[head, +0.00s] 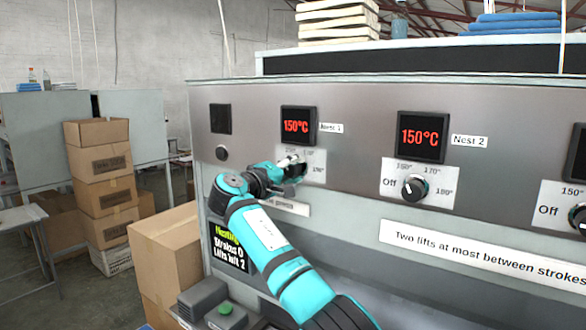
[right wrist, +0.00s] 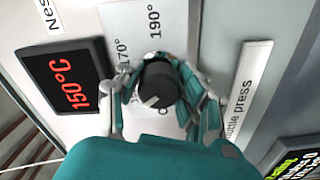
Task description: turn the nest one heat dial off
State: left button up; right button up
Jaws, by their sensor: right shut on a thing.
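The nest one heat dial (right wrist: 160,84) is a round black knob with a white pointer, on a white scale plate (head: 318,160) under the Nest 1 display (head: 298,126). The display is lit red and reads 150°C. In the right wrist view the fingers of my right gripper (right wrist: 155,92) are shut on the dial, one on each side. In that view the pointer slants to the lower left; the marks there are hidden by the gripper. In the head view my right gripper (head: 291,172) covers most of the dial. My left gripper is not in view.
The Nest 2 dial (head: 414,188) and its 150°C display (head: 422,136) are to the right, with another dial (head: 578,216) at the edge. A black knob (head: 222,153) is at the left. Cardboard boxes (head: 100,185) stand left of the press, beyond a nearer carton (head: 168,252).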

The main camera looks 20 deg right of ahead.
jog(key=n+p, duration=0.1)
jog(key=n, duration=0.2)
jog(key=n+p, duration=0.1)
jog(key=n, duration=0.1)
jog(key=shift+r+n, duration=0.2)
jog(key=shift+n, duration=0.2)
jog(key=shift+n+p, duration=0.65)
jog(key=shift+n, duration=0.45)
jog(key=shift+n+p, duration=0.55)
jog(key=shift+n, duration=0.55)
jog(key=shift+f, duration=0.1)
jog(key=o, duration=1.2)
